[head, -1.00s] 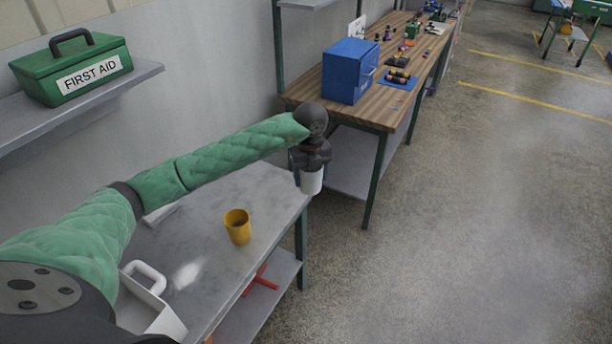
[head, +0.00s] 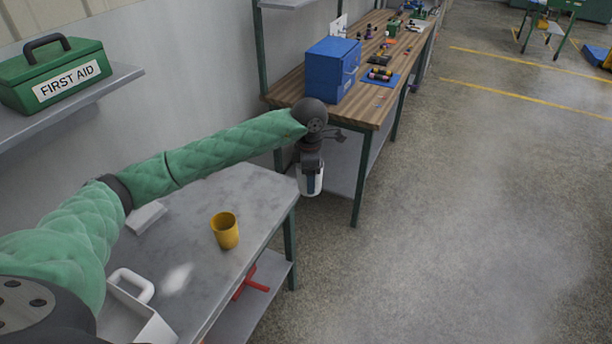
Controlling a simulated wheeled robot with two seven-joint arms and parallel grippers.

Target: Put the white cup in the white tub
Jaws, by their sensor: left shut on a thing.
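My left gripper (head: 312,172) points down past the right edge of the grey table. It is shut on the white cup (head: 308,186), which hangs upright in the air beside the table's far right corner. The fingers cover part of the cup. The white tub (head: 135,315) with a loop handle stands on the near left of the grey table; my arm and the picture edge hide part of it. My right gripper is not in view.
A white block (head: 147,217) lies near my arm. A red object (head: 250,285) is on the lower shelf. A wooden workbench (head: 375,112) carries a blue cabinet (head: 333,70). Open floor lies right.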

